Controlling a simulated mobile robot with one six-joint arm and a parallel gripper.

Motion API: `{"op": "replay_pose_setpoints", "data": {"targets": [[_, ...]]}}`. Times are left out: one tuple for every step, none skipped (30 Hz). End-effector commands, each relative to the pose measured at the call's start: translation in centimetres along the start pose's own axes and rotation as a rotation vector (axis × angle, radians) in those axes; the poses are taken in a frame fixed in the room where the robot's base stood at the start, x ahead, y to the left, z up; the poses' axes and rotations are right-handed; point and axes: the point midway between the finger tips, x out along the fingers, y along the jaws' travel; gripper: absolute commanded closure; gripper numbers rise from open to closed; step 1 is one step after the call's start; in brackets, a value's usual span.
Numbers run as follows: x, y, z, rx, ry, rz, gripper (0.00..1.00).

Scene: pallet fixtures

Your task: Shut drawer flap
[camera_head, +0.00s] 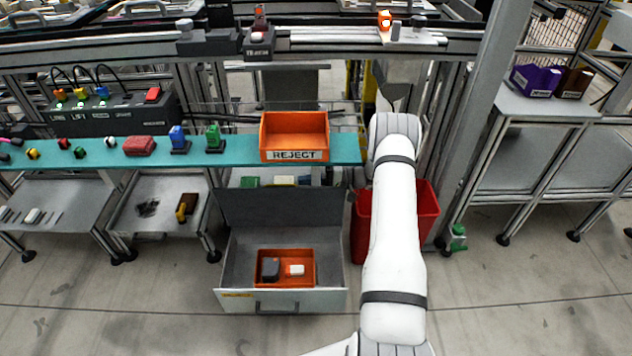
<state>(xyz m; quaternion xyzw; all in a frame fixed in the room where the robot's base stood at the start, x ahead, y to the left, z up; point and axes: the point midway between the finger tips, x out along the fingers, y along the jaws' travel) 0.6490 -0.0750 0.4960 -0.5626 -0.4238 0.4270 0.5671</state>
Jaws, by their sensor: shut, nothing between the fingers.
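A light grey drawer (330,299) stands open below the teal bench, pulled out toward me. Its front has a dark handle and a small yellow label. A dark grey panel (268,206), which looks like the flap, stands raised at the drawer's back. An orange bin (285,284) inside the drawer holds a dark block and a white block. My white arm reaches forward to the right of the drawer and ends near the bench edge. My gripper is hidden behind the arm and cannot be seen.
A red bin (428,215) stands on the floor behind my arm, right of the drawer. An orange REJECT bin (295,130) sits on the teal bench (345,150) above. A low shelf cart (125,218) stands left. The floor before the drawer is clear.

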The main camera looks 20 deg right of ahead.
Motion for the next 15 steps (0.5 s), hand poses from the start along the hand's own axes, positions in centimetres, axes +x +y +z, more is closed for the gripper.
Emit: {"op": "replay_pose_setpoints", "data": {"targets": [[0.4, 0.1, 0.0, 0.000, -0.001, 0.000, 1.00], [0.6, 0.1, 0.0, 0.000, -0.002, 0.000, 1.00], [0.8, 0.0, 0.1, 0.001, -0.002, 0.000, 1.00], [0.8, 0.0, 0.1, 0.001, -0.002, 0.000, 1.00], [0.9, 0.0, 0.1, 0.001, -0.002, 0.000, 1.00], [0.9, 0.0, 0.1, 0.001, -0.001, 0.000, 1.00], [0.9, 0.0, 0.1, 0.001, -0.001, 0.000, 1.00], [0.9, 0.0, 0.1, 0.001, -0.001, 0.000, 1.00], [0.9, 0.0, 0.1, 0.001, -0.001, 0.000, 1.00], [0.9, 0.0, 0.1, 0.001, -0.001, 0.000, 1.00], [0.9, 0.0, 0.1, 0.001, -0.002, 0.000, 1.00], [0.9, 0.0, 0.1, 0.001, -0.002, 0.000, 1.00], [2.3, -0.1, 0.5, 0.002, -0.007, -0.001, 1.00], [1.9, -0.1, 0.3, 0.001, -0.006, 0.000, 1.00], [1.7, 0.0, 0.3, -0.001, -0.007, 0.000, 1.00]]}}
